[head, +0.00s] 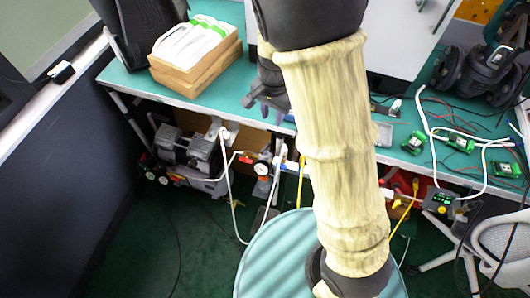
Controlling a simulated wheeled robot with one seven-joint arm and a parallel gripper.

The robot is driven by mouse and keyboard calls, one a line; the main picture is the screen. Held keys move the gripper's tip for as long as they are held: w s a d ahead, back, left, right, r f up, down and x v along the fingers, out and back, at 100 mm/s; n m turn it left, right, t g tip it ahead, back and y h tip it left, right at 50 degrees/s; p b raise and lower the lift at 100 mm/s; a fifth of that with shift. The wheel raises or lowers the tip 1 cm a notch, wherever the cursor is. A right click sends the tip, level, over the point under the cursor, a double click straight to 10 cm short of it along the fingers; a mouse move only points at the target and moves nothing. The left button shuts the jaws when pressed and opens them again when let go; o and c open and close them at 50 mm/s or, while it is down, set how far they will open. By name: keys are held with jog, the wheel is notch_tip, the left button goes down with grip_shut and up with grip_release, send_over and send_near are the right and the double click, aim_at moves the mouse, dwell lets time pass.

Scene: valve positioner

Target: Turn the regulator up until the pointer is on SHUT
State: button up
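A small round white-faced gauge (261,168) hangs below the front edge of the bench, just left of my sleeved arm. White and blue fittings (281,163) and a white hose are beside it. I cannot make out a pointer or the word SHUT, and cannot tell which part is the regulator; my arm hides much of this area. The dark end of my arm, with my gripper (266,107), shows left of the sleeve at the bench's front edge, above the gauge. It is partly hidden, and its finger opening is unclear. I see nothing held in it.
A teal round drum top (275,255) is in front; a chair (500,240) stands right.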

aim_at(265, 147)
jog(key=shift+w+a+f+m, duration=0.25)
jog(key=shift+a+f, duration=0.1)
jog(key=shift+a, duration=0.15)
jog(key=shift+w+a+f+m, duration=0.2)
jog(key=shift+a+f, duration=0.1)
jog(key=shift+a, duration=0.15)
notch_tip(265, 147, down, 18)
jog(key=b, duration=0.2)
jog(key=shift+r+b, duration=0.25)
jog(key=shift+b, duration=0.05)
grip_shut()
